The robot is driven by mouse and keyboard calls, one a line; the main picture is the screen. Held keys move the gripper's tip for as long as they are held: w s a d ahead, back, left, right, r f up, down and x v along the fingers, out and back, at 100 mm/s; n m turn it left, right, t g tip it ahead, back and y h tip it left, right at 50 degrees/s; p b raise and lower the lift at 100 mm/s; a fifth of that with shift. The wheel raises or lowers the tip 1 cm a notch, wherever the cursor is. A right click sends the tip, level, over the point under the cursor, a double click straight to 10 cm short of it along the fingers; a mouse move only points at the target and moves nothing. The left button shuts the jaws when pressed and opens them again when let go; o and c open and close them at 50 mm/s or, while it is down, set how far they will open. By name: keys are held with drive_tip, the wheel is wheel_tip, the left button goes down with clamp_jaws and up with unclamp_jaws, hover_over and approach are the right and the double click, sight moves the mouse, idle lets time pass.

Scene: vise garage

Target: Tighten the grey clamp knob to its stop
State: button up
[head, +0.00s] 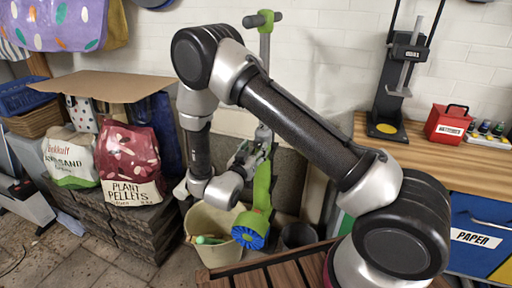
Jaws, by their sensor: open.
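A green and grey kick scooter (262,186) stands upright by the white wall, with its blue wheel (250,230) low and its handlebar (262,19) at the top. My gripper (258,152) is at the scooter's stem, at the end of my bent arm, and it is open. It overlaps grey parts of the stem, so I cannot tell whether it touches them. I cannot pick out the grey clamp knob for sure; it is small or hidden behind my gripper and wrist.
A cream bucket (215,252) stands below my wrist. A wooden bench (455,160) at right holds a black stand (385,128) and a red box (447,124). A slatted wooden surface (275,272) is in front.

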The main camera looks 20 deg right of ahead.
drive_tip(key=shift+x, duration=1.15)
drive_tip(key=c, duration=1)
drive_tip(key=shift+m, duration=0.4)
drive_tip(key=m, duration=0.4)
drive_tip(key=shift+a+m, duration=0.1)
drive_tip(key=shift+m, duration=0.3)
drive_tip(key=m, duration=1.2)
drive_tip(key=shift+m, duration=0.4)
drive_tip(key=m, duration=0.5)
drive_tip(key=shift+r, duration=0.1)
drive_tip(key=shift+m, duration=0.4)
